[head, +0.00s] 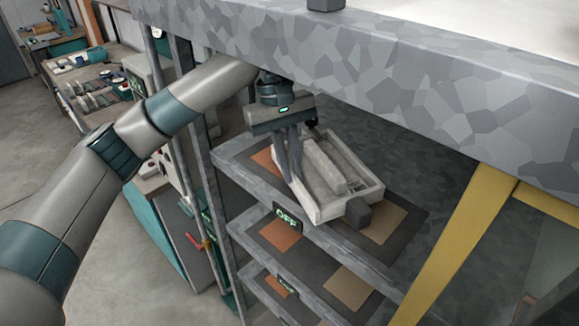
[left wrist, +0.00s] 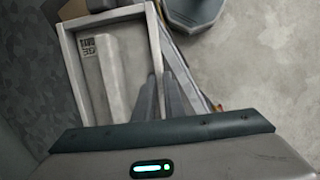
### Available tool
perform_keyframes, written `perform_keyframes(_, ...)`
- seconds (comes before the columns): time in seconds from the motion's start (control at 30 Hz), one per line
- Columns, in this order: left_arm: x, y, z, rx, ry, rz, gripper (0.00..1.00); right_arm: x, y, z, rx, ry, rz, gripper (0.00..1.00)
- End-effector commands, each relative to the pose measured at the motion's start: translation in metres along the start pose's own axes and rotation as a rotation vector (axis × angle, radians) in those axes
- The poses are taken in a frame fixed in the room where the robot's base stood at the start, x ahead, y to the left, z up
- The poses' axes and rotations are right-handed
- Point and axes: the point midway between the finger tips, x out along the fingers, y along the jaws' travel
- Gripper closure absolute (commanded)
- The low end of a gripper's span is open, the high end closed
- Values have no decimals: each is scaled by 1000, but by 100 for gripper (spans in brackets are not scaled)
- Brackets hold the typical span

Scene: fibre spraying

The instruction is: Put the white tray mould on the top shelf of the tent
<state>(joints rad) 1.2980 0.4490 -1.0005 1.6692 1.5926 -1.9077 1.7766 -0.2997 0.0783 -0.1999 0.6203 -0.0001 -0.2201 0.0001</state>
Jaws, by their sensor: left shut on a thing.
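The white tray mould (head: 331,210) is a shallow rectangular frame with a long raised block inside. In the head view it is inside the tent (head: 400,75), at the top shelf (head: 235,155), slightly tilted in the picture. I cannot tell whether it touches the shelf. My left gripper (head: 291,172) is shut on its left side wall. In the left wrist view the tray mould (left wrist: 68,60) is on the left, and the fingers (left wrist: 166,98) hold its right wall. My right gripper is not in view.
The tent's grey patterned top edge hangs close above my left arm. Lower shelves with orange and tan squares and "OFF" signs (head: 287,217) lie below. A dark block (head: 357,213) is at the tray's front. A yellow strap (head: 455,245) crosses the right side.

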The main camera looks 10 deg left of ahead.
Motion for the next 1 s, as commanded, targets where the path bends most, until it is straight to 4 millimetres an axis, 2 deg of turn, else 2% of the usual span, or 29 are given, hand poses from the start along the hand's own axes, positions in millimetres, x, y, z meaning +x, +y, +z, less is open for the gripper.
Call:
perform_keyframes(0.37, -3, 33, -12, 2, 1, 5, 100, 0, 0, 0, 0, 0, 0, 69)
perform_keyframes(0.87, 4, 32, -14, 2, 1, 5, 100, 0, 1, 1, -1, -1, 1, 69)
perform_keyframes(0.9, 7, 31, -15, 0, 0, 0, 86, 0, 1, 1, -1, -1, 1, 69)
perform_keyframes(0.97, 7, 31, -15, 0, 0, 0, 71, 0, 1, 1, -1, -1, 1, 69)
perform_keyframes(1.0, 7, 31, -15, 0, 0, 0, 71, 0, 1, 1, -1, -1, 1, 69)
